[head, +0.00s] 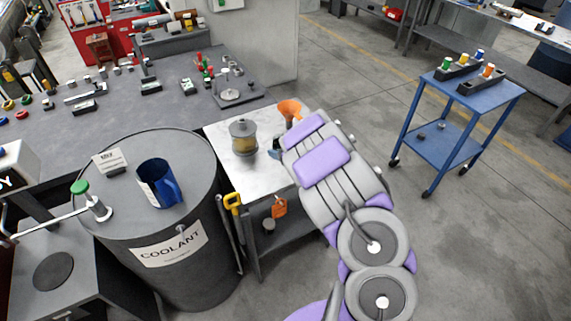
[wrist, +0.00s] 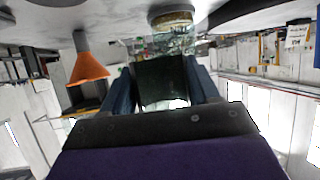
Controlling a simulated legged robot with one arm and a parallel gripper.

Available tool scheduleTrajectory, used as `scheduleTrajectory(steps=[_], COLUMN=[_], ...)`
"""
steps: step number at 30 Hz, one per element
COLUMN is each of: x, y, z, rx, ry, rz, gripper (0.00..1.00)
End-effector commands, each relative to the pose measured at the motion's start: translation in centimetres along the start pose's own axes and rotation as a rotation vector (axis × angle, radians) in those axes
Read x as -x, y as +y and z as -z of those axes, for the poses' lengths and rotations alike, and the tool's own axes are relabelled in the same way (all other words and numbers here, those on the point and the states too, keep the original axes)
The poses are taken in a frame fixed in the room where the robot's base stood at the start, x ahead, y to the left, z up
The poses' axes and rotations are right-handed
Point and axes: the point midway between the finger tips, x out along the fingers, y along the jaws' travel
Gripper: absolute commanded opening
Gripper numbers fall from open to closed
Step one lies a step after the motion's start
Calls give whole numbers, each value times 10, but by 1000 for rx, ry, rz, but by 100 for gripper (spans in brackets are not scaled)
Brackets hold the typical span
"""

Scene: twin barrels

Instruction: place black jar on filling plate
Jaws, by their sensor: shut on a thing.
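My gripper (wrist: 163,84) is shut on the black jar (wrist: 162,78), a dark body between its two blue fingers in the wrist view. In the head view my arm hides most of the gripper (head: 279,150), and I cannot make out the jar clearly there. The gripper is at the right side of the white-topped bench. A dark round plate (head: 54,271) lies flat on a grey stand at lower left, apparently the filling plate. It looks empty and is well to the left of my gripper, past the barrel.
A coolant barrel (head: 165,245) stands between, with a blue mug (head: 160,184), a sign (head: 110,161) and a green-topped fitting (head: 90,200). A glass jar with amber contents (head: 243,137) and an orange funnel (head: 290,109) are near my gripper. A blue cart (head: 445,140) stands right.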

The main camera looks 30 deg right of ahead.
Motion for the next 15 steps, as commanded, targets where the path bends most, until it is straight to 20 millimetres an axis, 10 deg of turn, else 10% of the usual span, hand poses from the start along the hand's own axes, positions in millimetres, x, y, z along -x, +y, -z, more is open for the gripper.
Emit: scheduleTrajectory(steps=[15], x=[-31], y=[-1], z=[-67], rx=[-3], ry=[-3], rz=[-2], gripper=[28])
